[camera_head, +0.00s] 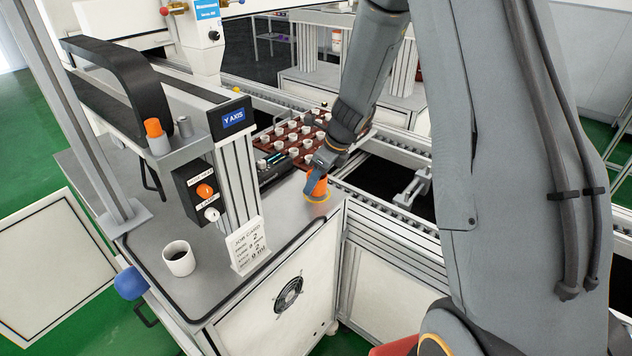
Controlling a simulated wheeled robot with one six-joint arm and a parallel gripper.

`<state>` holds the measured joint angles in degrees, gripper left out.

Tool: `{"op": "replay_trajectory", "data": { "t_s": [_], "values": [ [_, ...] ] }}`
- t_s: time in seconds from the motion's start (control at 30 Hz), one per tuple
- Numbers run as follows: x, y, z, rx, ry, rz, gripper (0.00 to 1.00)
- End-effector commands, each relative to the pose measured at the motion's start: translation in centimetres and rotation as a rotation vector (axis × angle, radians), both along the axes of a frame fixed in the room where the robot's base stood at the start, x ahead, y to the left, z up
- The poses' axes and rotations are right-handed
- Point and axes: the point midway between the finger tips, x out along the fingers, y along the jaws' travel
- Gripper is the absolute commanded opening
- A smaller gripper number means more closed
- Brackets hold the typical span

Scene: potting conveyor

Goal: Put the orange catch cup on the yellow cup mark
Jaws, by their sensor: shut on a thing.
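The orange catch cup (321,187) is upright at the right end of the grey bench top, near its front corner. My gripper (312,184) is shut on the cup from above and partly covers its left side. The yellow cup mark (318,199) shows as a thin ring around the cup's foot. The cup is over or on this mark; I cannot tell whether its base touches the bench.
A white mug (179,259) and a job card (246,247) stand on the bench at the left. A control box (201,194) and the Y AXIS post (236,165) rise left of my gripper. A brown tray of small white pots (298,136) lies behind.

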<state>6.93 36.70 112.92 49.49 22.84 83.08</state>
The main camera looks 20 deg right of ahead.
Motion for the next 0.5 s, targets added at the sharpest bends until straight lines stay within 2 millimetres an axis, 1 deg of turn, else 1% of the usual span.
{"op": "replay_trajectory", "data": {
  "t_s": [0.1, 0.33, 0.47, 0.5],
  "values": [
    [-0.01, 0.0, -0.74, 0.0, 0.0, 0.0, 0.22],
    [0.03, 0.0, -0.74, -0.001, -0.001, 0.0, 0.22],
    [0.04, 0.0, -1.1, 0.0, 0.0, 0.0, 0.22],
    [0.03, -0.01, -1.15, 0.0, 0.0, 0.0, 0.46]
  ]
}}
